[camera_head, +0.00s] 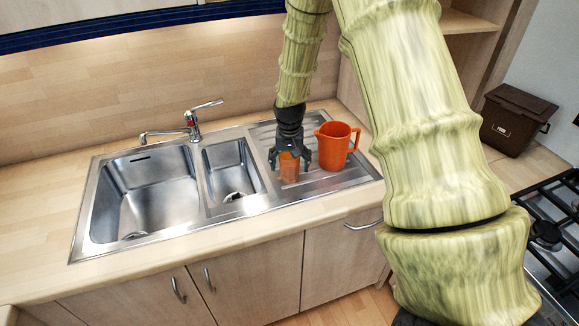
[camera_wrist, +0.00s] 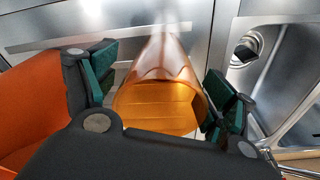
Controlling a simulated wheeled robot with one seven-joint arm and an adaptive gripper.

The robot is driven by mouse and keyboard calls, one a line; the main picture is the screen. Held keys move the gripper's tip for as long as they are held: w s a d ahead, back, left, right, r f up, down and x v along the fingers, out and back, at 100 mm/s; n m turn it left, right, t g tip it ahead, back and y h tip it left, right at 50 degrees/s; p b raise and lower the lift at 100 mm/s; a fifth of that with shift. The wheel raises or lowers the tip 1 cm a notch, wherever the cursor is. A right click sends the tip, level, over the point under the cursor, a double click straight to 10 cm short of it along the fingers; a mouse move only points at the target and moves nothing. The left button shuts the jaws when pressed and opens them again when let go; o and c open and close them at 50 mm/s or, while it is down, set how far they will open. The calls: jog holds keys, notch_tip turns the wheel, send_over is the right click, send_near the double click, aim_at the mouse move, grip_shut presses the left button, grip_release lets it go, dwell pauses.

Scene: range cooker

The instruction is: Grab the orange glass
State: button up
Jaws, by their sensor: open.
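The orange glass (camera_head: 289,168) is see-through and stands on the sink's ridged drainboard in the head view. In the wrist view the glass (camera_wrist: 158,105) lies between the green pads of my fingers, with its open rim towards the camera. My gripper (camera_head: 290,160) points down over the glass, with one finger on each side of it. The gripper (camera_wrist: 160,95) is open, and a small gap shows at the left pad. The right pad is very near the glass rim, and I cannot tell whether they touch. The palm hides part of the glass.
An orange jug (camera_head: 335,147) stands close right of my gripper on the drainboard; it fills the left of the wrist view (camera_wrist: 30,100). The sink basins (camera_head: 150,195) and tap (camera_head: 192,125) are to the left. A brown bin (camera_head: 513,118) and a hob (camera_head: 550,232) are at the right.

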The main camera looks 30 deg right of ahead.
jog(key=shift+w+f, duration=0.1)
jog(key=shift+f, duration=0.35)
jog(key=shift+c, duration=0.2)
jog(key=c, duration=1.2)
jog(key=shift+o, duration=0.2)
jog(key=shift+r, duration=0.2)
